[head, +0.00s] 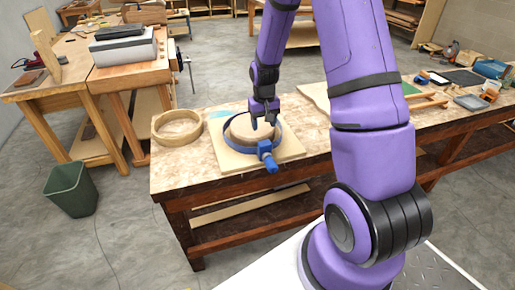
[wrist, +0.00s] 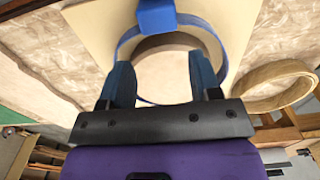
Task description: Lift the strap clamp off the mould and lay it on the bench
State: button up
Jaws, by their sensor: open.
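The strap clamp is a blue band with a blue screw block and handle (head: 267,154); the band rings the round wooden mould (head: 240,129) on a pale square board (head: 228,160). The handle points toward the bench's front edge. In the wrist view the clamp's block (wrist: 156,16) is at the top and the mould (wrist: 165,72) is in the middle. My gripper (head: 263,123) is above the mould, open and empty; its spread fingers also show in the wrist view (wrist: 161,82). They hide part of the band, and I cannot tell whether they touch anything.
A bent wooden hoop (head: 177,128) lies on the bench (head: 172,175) left of the board. Tools and wooden pieces lie farther right. Bare bench shows along the front left. A green bin (head: 70,190) stands on the floor at left.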

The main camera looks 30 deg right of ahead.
aim_at(263, 144)
jog(key=shift+w+f, duration=0.1)
jog(key=shift+f, duration=5)
jog(key=c, duration=0.5)
